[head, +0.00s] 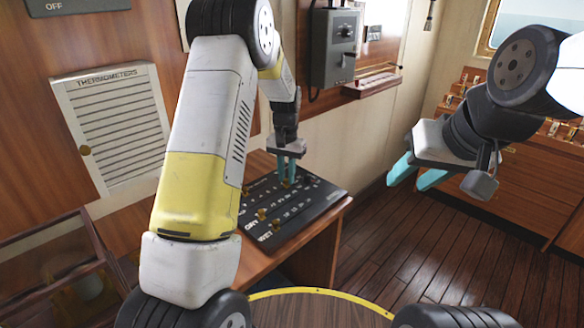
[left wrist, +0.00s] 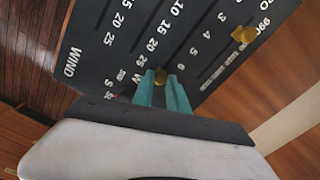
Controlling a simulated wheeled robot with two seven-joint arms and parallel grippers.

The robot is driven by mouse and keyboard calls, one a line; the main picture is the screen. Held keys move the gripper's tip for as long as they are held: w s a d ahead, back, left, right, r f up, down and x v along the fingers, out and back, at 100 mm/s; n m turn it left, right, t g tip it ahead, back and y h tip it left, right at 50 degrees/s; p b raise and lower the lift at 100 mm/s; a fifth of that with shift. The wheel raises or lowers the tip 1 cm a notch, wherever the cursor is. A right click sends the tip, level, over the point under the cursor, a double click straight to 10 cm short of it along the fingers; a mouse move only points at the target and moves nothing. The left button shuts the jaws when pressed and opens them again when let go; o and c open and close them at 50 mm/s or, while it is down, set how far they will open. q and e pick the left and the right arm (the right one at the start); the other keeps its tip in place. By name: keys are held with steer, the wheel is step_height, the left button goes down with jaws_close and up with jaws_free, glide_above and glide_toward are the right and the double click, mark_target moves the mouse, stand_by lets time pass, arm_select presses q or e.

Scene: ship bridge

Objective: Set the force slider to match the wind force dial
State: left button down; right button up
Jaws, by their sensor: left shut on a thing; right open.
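A dark slider panel (head: 318,212) with white numbers and brass knobs lies on the wooden desk. In the left wrist view the panel (left wrist: 100,60) shows the word WIND, several number columns and slots. My left gripper (head: 287,182) points down at the panel. Its teal fingers (left wrist: 162,84) are shut on a brass slider knob (left wrist: 161,75), at the lower end of a slot. Which slider this is I cannot tell for sure. A second brass knob (left wrist: 243,34) sits in another slot. My right gripper (head: 414,176) is open and empty, away from the panel. I cannot make out a wind force dial.
A louvred cabinet marked THERMOMETERS (head: 112,125) is on the left wall. A grey wall box (head: 335,47) and a small red-topped shelf (head: 372,84) are behind the panel. A glass-lidded case (head: 60,265) stands front left. The plank floor (head: 385,230) right of the desk is clear.

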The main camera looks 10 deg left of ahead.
arm_select(q)
steer(key=c, duration=1.3)
jaws_free()
steer(key=shift+w+d, duration=0.2)
steer(key=shift+w, duration=0.05)
steer(key=shift+s, duration=0.1)
steer(key=shift+r, duration=3.95)
steer(key=shift+r, duration=0.1)
steer(key=s+a+r+n+t+h, duration=0.1)
steer(key=s+a+r+t+h, duration=0.15)
steer(key=s+r, duration=1.2)
steer(key=s+t, duration=0.1)
steer(key=s, duration=0.4)
steer(key=s+n+t, duration=0.1)
steer(key=s, duration=0.5)
steer(key=s+t, duration=0.1)
steer(key=s, duration=0.4)
steer(key=shift+s+a+f+t, duration=0.1)
steer(key=shift+s+a+t, duration=0.1)
steer(key=shift+t, duration=0.15)
